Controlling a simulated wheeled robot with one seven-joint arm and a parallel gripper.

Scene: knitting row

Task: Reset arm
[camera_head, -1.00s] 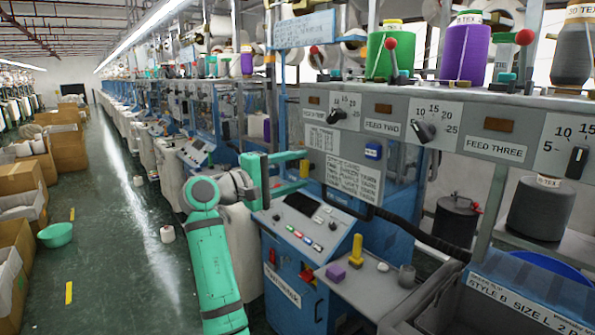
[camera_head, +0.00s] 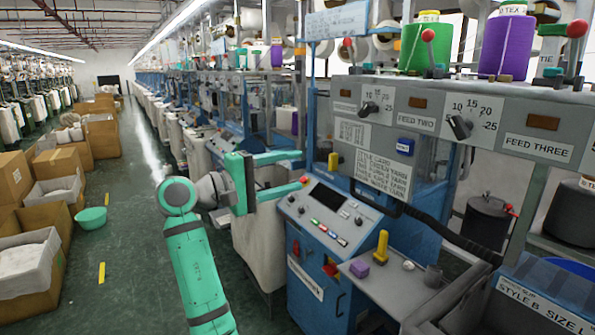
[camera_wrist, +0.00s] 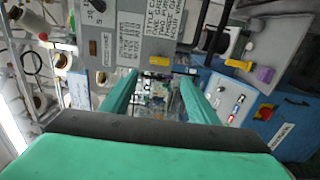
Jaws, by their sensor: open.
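The arm is bent at a round grey and green joint. No contact with the machine is visible.
A grey feed panel (camera_head: 440,112) with dials runs above. A small shelf holds a purple block (camera_head: 359,269) and a yellow peg (camera_head: 381,247). Boxes and a green basin (camera_head: 91,218) stand left of the aisle, whose green floor (camera_head: 130,262) is mostly open.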

